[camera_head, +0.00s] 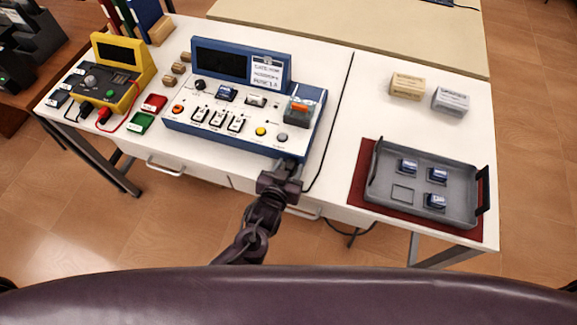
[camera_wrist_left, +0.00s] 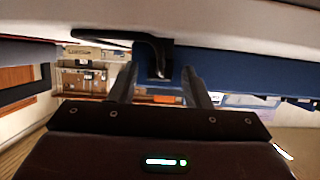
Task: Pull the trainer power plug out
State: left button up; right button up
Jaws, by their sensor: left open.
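The trainer (camera_head: 248,105) is a blue and white console with a dark screen, switches and knobs, standing on the white table. My left gripper (camera_head: 286,167) is at its front edge, near the right corner. In the left wrist view, a black plug (camera_wrist_left: 160,62) with a bent black cable sits against the trainer's blue side. The fingers of my left gripper (camera_wrist_left: 160,90) are apart, one on each side of the plug's line, with a visible gap between them. Whether they touch the plug cannot be told. In the head view I cannot make out the plug at the gripper. My right gripper is not in view.
A black cable (camera_head: 330,125) runs along the table right of the trainer and over the front edge. A grey tray (camera_head: 380,195) with blue parts lies on a red mat at right. A yellow multimeter case (camera_head: 125,65) stands at left. Two small boxes (camera_head: 408,88) (camera_head: 451,102) are behind the tray.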

pick_arm(q)
grip_shut()
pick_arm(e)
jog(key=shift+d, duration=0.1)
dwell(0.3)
pick_arm(q)
jog(key=shift+s, duration=0.2)
jog(key=shift+s+a+f+p, duration=0.1)
jog(key=shift+s+a+p, duration=0.1)
jog(key=shift+s, duration=0.25)
jog(key=shift+s+a+p, duration=0.1)
jog(key=shift+s+p, duration=0.1)
jog(key=shift+s, duration=0.3)
grip_release()
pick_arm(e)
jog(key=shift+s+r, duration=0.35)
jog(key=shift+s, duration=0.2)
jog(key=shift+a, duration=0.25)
